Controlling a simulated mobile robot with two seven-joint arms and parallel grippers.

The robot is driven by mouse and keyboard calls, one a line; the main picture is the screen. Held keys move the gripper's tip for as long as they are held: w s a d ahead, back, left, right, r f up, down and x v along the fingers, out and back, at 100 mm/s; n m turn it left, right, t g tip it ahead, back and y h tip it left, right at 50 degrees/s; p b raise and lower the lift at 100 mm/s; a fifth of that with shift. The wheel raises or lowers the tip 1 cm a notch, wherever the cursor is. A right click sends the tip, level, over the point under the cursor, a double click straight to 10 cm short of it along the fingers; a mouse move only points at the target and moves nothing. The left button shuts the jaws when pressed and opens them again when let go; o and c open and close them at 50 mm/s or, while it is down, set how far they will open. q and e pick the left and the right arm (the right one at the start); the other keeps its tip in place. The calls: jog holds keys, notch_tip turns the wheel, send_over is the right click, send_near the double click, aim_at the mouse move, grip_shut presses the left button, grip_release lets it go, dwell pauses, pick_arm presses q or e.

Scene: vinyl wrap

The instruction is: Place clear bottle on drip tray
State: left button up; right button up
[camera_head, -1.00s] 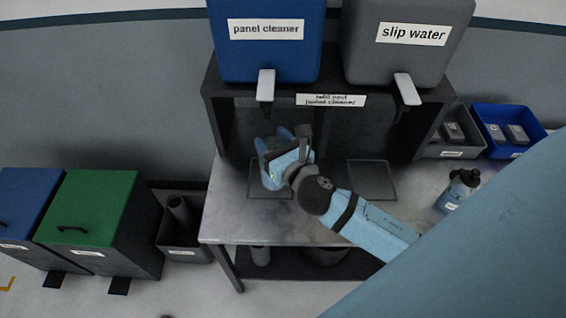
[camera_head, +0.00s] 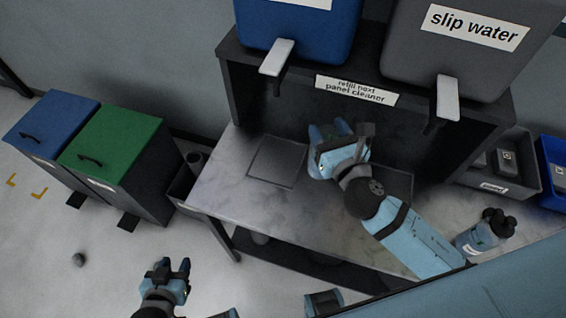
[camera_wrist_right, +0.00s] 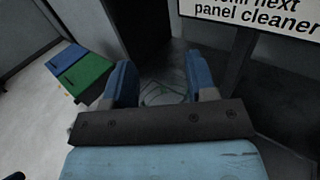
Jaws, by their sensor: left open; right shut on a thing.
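My right gripper (camera_head: 332,142) is over the counter, between the two dark square drip trays and toward the back. It is shut on a see-through thing, apparently the clear bottle (camera_wrist_right: 165,92), seen faintly between the blue fingers in the right wrist view. Its outline is hard to make out, and the head view does not show it clearly. The left drip tray (camera_head: 276,160) is bare. The right drip tray (camera_head: 398,182) is partly hidden by my right arm. My left gripper (camera_head: 174,270) is open and empty, low at the left, away from the counter.
A blue panel cleaner tank (camera_head: 300,30) and a grey slip water tank (camera_head: 455,50) stand on the dark shelf, with spouts above the trays. A labelled bottle with a dark top (camera_head: 482,237) stands at the right. Green (camera_head: 110,145) and blue bins stand at the left.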

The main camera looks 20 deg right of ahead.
jog(key=s+a+f+n+y+b, duration=0.1)
jog(key=s+a+f+y+b, duration=0.1)
jog(key=s+a+f+b, duration=0.4)
pick_arm(q)
notch_tip(320, 180, down, 6)
jog(key=d+p, duration=0.1)
jog(key=shift+w, duration=0.2)
pick_arm(e)
jog(key=w+a+f, duration=0.1)
jog(key=w+f, duration=0.1)
jog(key=w, duration=0.7)
jog(key=w+a+f, duration=0.1)
jog(key=w+f, duration=0.1)
jog(key=w, duration=0.8)
jog(key=shift+f, duration=0.4)
pick_arm(q)
jog(key=shift+d+f, duration=0.1)
pick_arm(e)
jog(key=shift+d+f, duration=0.1)
jog(key=shift+f, duration=0.1)
pick_arm(q)
jog(key=shift+f, duration=0.2)
pick_arm(e)
jog(key=o, duration=1.2)
jog(key=shift+r, duration=0.15)
